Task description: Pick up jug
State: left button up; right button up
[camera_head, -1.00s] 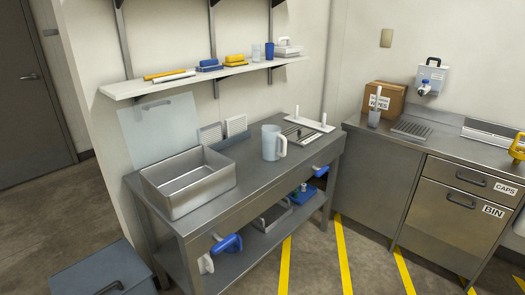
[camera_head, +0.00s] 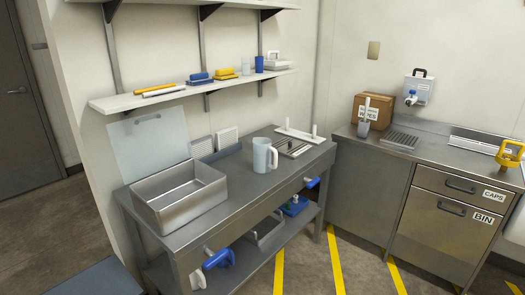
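The jug (camera_head: 261,155) is a pale, translucent grey-white vessel with a white handle on its right side. It stands upright on the steel workbench (camera_head: 233,185), between a steel basin (camera_head: 179,194) and a drain grate (camera_head: 292,147). Neither of my grippers shows in the head view, and nothing touches the jug.
A wall shelf (camera_head: 190,90) above the bench holds brushes and cups. A lower shelf (camera_head: 240,262) holds blue items. At the right, a steel counter (camera_head: 430,158) carries a wipes box (camera_head: 371,108). The floor in front, with yellow stripes (camera_head: 336,262), looks clear.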

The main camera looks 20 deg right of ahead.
aim_at(261, 149)
jog(key=i+l, duration=0.15)
jog(key=l, duration=0.2)
jog(key=i+l, duration=0.2)
jog(key=l, duration=0.15)
jog(key=i+l, duration=0.15)
jog(key=l, duration=0.25)
jog(key=z, duration=0.05)
